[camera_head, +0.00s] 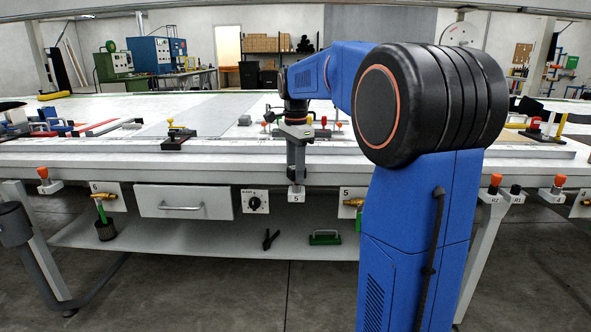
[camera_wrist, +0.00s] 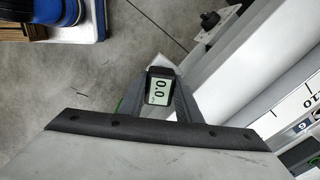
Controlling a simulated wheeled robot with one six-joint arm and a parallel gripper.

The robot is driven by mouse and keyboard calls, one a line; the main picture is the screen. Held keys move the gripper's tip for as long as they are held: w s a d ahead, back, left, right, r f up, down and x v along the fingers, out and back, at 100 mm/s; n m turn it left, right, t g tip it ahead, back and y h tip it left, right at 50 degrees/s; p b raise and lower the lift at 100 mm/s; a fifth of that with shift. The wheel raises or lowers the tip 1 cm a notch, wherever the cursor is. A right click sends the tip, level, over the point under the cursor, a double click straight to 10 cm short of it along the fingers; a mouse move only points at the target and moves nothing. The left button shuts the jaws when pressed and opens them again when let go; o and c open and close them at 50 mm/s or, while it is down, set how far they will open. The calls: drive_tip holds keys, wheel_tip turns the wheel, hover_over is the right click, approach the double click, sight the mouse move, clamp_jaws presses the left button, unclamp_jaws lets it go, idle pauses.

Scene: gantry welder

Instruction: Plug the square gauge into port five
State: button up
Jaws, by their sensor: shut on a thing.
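My gripper (camera_head: 297,178) points down in front of the table's front edge. It is shut on the square gauge (camera_wrist: 160,89), whose dark-framed screen reads 0.0 between the fingers in the wrist view. In the head view a small light grey block (camera_head: 297,194) shows at the gripper's lower end; its mark is too small to read surely. Port five (camera_head: 353,202) is a white plate marked 5 with a brass fitting, right of the gripper and apart from it. My blue arm partly hides that plate's right side.
Left of the gripper are a dial plate (camera_head: 255,201), a drawer (camera_head: 184,202) and port six (camera_head: 107,197), with a green-handled thing hanging from it. A lower shelf (camera_head: 215,235) holds a black clamp (camera_head: 270,240) and a green-handled tool (camera_head: 325,238). Orange-capped fittings (camera_head: 495,184) line the right side.

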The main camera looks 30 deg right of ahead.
drive_tip(key=o, duration=1.2)
drive_tip(key=shift+c, duration=0.2)
wheel_tip(320, 180, up, 17)
drive_tip(key=shift+r, duration=0.2)
drive_tip(key=shift+s, duration=0.1)
drive_tip(key=s+a+f+n+t, duration=0.1)
drive_tip(key=s+a+f+n, duration=0.4)
drive_tip(key=s+f, duration=0.5)
drive_tip(key=s+a+f+n+t, duration=0.2)
drive_tip(key=s+a+f+n, duration=0.3)
drive_tip(key=s+f, duration=0.5)
drive_tip(key=s+a+f+n+t, duration=0.1)
drive_tip(key=s+a+f+n, duration=0.4)
drive_tip(key=s+f+n, duration=0.3)
wheel_tip(320, 180, down, 3)
drive_tip(key=shift+s+a+r+n+t, duration=0.15)
drive_tip(key=shift+s+n+t, duration=0.25)
drive_tip(key=shift+s, duration=0.65)
